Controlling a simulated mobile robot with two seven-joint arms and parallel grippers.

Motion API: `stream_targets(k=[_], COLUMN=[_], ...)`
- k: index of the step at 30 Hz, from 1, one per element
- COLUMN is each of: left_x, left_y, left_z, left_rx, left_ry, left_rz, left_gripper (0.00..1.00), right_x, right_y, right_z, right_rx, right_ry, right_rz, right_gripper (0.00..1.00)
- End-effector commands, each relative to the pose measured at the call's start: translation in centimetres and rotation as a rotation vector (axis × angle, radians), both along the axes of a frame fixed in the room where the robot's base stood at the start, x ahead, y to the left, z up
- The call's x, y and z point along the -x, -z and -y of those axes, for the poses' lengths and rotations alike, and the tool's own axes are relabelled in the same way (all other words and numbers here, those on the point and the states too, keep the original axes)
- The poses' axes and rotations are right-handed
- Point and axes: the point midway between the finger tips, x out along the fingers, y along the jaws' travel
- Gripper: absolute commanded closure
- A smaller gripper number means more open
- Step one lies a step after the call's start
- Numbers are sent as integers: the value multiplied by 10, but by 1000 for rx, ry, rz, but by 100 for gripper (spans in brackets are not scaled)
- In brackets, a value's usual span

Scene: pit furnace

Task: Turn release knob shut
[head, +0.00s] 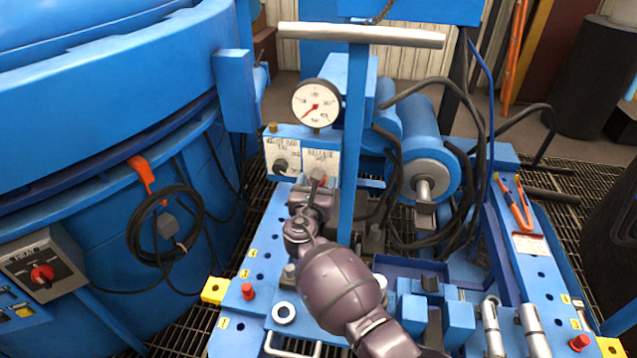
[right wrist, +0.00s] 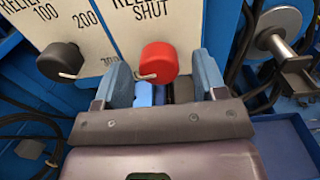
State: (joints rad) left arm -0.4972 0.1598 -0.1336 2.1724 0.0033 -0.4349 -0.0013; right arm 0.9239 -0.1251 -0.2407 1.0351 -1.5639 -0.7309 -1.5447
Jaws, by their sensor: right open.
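The release knob (right wrist: 158,61) is a red cylinder with a thin metal pointer, on a white plate (right wrist: 140,20) whose visible lettering includes "SHUT". In the right wrist view my right gripper (right wrist: 161,75) is open, with one blue-grey finger on each side of the red knob. A gap shows on both sides of it, and I see no clear contact. The pointer angles to the lower left. My left gripper is not in view.
A black knob (right wrist: 61,61) on a "RELIEF" scale sits left of the red one. A round gauge (head: 317,103) stands above the panel. A blue post (head: 353,140) with a grey crossbar (head: 362,36) rises close beside my right gripper. Black hoses (head: 400,200) hang to the right.

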Motion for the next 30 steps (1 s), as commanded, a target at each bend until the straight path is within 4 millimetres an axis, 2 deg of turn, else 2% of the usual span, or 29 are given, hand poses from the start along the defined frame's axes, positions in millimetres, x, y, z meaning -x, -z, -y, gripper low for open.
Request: stream_targets(k=[3,13,22,30], left_x=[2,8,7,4], left_y=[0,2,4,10], left_z=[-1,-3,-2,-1], left_rx=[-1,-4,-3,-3], left_ry=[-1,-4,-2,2], left_rz=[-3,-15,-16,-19], left_gripper=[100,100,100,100], right_x=[0,0,0,0], right_y=[0,0,2,4], right_z=[0,0,0,0], right_rx=[0,-1,-39,-199], right_ry=[0,0,0,-1], right_rz=[0,0,6,37], right_gripper=[35,84,84,84])
